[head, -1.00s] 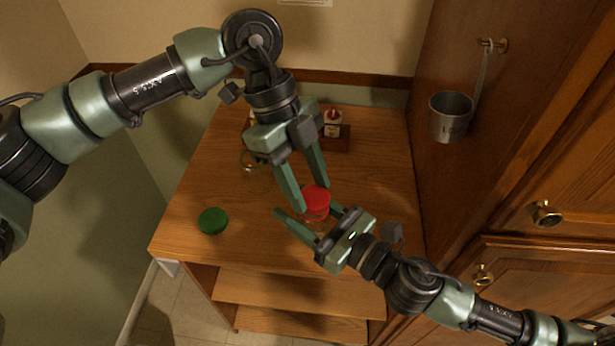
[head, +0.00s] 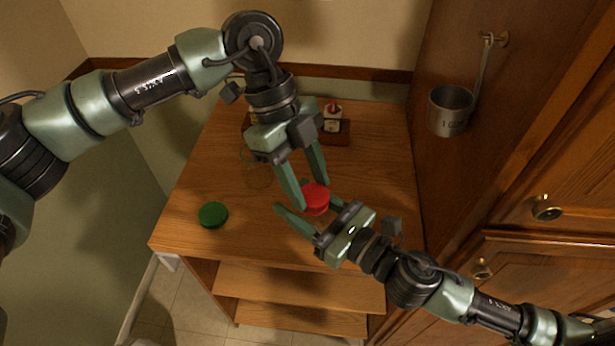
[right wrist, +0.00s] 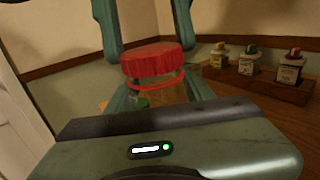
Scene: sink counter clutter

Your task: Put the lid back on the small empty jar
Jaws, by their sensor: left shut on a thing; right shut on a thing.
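A red lid (head: 315,198) is held between the fingers of my left gripper (head: 314,193), which reaches down from above. In the right wrist view the lid (right wrist: 151,60) sits just above a thin red band around a clear glass jar (right wrist: 158,93). I cannot tell whether lid and jar touch. My right gripper (head: 305,206) comes from the lower right and is shut on this jar, its fingers on either side. In the head view the lid and the grippers mostly hide the jar.
A green lid (head: 212,214) lies on the wooden counter (head: 200,175) at left. Another clear glass jar (head: 257,168) stands behind it. A wooden rack (head: 340,136) with small bottles is at the back. A metal cup (head: 450,112) hangs from the right cabinet.

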